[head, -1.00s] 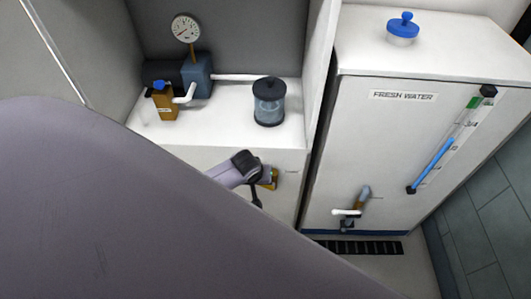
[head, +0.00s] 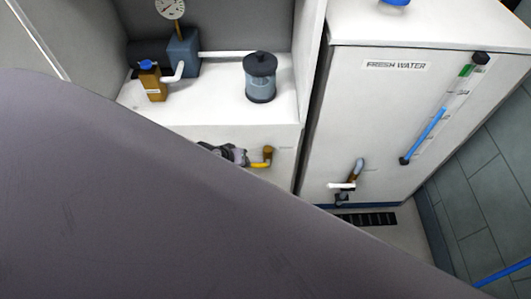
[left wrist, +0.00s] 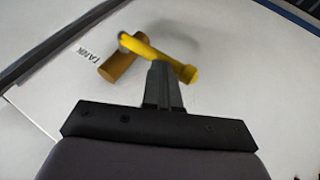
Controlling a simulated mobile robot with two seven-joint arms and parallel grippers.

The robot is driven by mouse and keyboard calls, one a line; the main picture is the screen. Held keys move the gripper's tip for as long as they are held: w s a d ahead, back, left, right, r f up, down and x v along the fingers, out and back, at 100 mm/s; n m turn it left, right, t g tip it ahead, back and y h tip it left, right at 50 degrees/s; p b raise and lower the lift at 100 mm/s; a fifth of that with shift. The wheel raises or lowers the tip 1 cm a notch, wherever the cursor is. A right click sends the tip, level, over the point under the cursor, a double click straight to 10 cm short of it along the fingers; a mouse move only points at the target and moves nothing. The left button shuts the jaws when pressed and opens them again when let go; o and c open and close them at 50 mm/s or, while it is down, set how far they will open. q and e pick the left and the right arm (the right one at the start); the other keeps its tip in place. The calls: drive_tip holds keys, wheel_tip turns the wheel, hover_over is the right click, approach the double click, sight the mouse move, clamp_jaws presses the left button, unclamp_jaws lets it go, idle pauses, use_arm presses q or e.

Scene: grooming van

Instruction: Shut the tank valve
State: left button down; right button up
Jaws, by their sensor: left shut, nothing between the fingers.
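The tank valve is a brass stub (head: 267,152) with a yellow lever (head: 260,165) on the white cabinet front, left of the fresh water tank. In the left wrist view the brass stub (left wrist: 119,67) sits beside the printed word TANK, and the yellow lever (left wrist: 150,52) slants from upper left to lower right. My left gripper (head: 238,156) is shut and empty, just left of the stub in the head view. In the wrist view its fingertips (left wrist: 160,70) overlap the lever's lower edge; I cannot tell whether they touch. My right gripper is not in view.
The fresh water tank (head: 385,110) stands at right, with a white-handled tap (head: 341,186) low on its front and a blue level tube (head: 428,135). My arm hides the lower left.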

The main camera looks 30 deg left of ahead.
use_arm(q)
drive_tip(key=shift+s+f, duration=0.1)
drive_tip(key=shift+f, duration=0.05)
idle(0.4)
drive_tip(key=p+v, duration=0.5)
drive_tip(key=v, duration=0.8)
drive_tip(key=shift+a+r, duration=0.25)
drive_tip(key=shift+a, duration=0.05)
idle(0.5)
drive_tip(key=shift+w, duration=0.2)
drive_tip(key=s+d+r+m+t, duration=0.3)
drive_tip(key=s+d+m, duration=0.6)
drive_tip(key=d, duration=0.4)
drive_tip(key=shift+s+d+r+m+t+h, duration=0.2)
drive_tip(key=shift+m+t+h, duration=0.1)
drive_tip(key=shift+t, duration=0.1)
